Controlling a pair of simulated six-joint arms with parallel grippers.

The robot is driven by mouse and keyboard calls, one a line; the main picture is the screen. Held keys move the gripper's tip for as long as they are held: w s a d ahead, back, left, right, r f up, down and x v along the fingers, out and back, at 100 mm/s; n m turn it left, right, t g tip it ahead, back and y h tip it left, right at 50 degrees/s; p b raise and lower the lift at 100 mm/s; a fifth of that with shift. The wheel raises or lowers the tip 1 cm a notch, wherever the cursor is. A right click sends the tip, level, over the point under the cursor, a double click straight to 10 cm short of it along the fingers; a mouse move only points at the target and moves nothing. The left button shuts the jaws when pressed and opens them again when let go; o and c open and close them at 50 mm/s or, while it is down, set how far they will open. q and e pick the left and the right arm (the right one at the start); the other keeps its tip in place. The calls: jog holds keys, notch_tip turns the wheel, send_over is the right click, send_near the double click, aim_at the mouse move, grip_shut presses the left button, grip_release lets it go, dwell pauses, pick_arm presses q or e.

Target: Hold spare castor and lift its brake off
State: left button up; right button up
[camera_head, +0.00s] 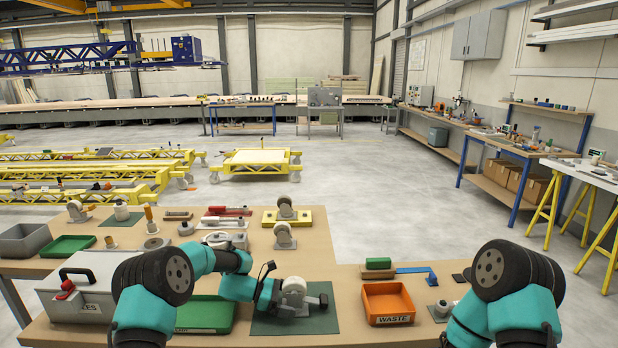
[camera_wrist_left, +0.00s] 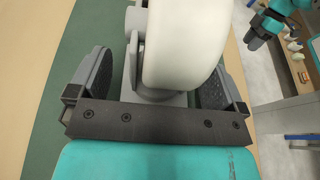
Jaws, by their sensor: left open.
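A castor with a white wheel (camera_head: 293,285) and grey fork is on a dark green mat (camera_head: 262,326) at the front of the table. My left gripper (camera_head: 298,303) is at the castor, with its jaws open. In the left wrist view the white wheel (camera_wrist_left: 185,45) and the grey fork (camera_wrist_left: 133,60) stand between the two black-padded fingers, with gaps showing at the sides. The castor's brake cannot be made out. My right arm shows at the lower right of the head view, but its gripper is not seen.
An orange bin (camera_head: 388,303) marked WASTE stands right of the mat. A green tray (camera_head: 205,315) and a grey lidded box (camera_head: 78,288) are to the left. Other castors (camera_head: 284,236) stand farther back. Bare tabletop lies between mat and bin.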

pick_arm(q)
jog(key=shift+d+f, duration=0.1)
jog(key=shift+d, duration=0.2)
jog(key=c, duration=1.3)
dwell(0.6)
jog(key=shift+c, duration=1.4)
pick_arm(e)
jog(key=shift+o, duration=0.3)
